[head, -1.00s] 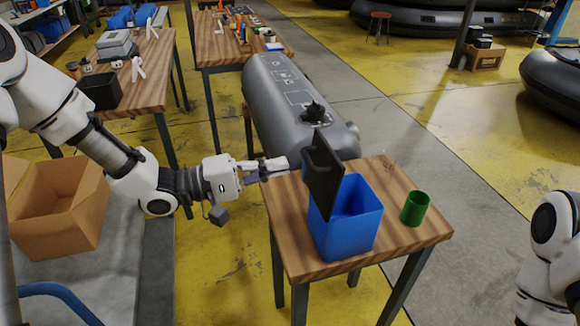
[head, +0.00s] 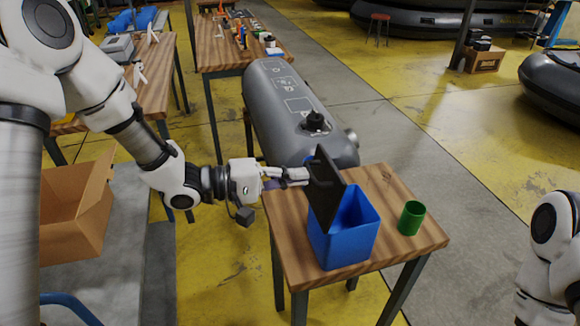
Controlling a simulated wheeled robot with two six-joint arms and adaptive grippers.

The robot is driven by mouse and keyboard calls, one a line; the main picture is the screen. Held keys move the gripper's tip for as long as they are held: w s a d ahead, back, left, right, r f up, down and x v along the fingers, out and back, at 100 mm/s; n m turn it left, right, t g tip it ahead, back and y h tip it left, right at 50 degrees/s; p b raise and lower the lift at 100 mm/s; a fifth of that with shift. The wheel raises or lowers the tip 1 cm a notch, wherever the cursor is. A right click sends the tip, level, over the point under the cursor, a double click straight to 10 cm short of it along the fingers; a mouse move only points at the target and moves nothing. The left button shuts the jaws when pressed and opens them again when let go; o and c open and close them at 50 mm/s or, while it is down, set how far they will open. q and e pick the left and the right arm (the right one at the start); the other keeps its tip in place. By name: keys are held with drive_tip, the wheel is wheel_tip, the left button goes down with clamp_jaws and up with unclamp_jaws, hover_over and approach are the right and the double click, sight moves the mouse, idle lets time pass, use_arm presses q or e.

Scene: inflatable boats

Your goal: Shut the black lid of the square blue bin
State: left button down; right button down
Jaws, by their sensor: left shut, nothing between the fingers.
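The square blue bin (head: 346,238) stands on a small wooden table. Its black lid (head: 326,192) stands up nearly vertical at the bin's left side, and the bin's mouth is open. My left gripper (head: 304,177) comes in from the left with its fingers shut and empty. Its fingertips are at the outer left face of the lid, at or very near contact; the exact contact is hard to see. My right arm (head: 552,240) shows at the right edge, but its gripper is out of view.
A green cup (head: 411,218) stands on the wooden table (head: 382,185) right of the bin. A grey inflatable tube (head: 290,110) lies behind the table. A cardboard box (head: 80,205) is at left. Other workbenches (head: 222,55) stand further back.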

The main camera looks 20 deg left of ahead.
sight(329, 168)
use_arm(q)
drive_tip(key=d+r+y+p, duration=0.1)
drive_tip(key=p, duration=0.2)
drive_tip(key=w+d+r+g+y+p, duration=0.1)
drive_tip(key=p, duration=0.2)
drive_tip(key=shift+r, duration=0.15)
drive_tip(key=p+x, duration=0.2)
drive_tip(key=p, duration=0.1)
drive_tip(key=shift+r, duration=0.1)
drive_tip(key=f+p+x, duration=0.2)
drive_tip(key=p+x, duration=0.1)
drive_tip(key=x, duration=0.9)
drive_tip(key=shift+f, duration=0.25)
drive_tip(key=shift+w+a, duration=0.1)
drive_tip(key=shift+a, duration=0.05)
drive_tip(key=shift+p, duration=0.35)
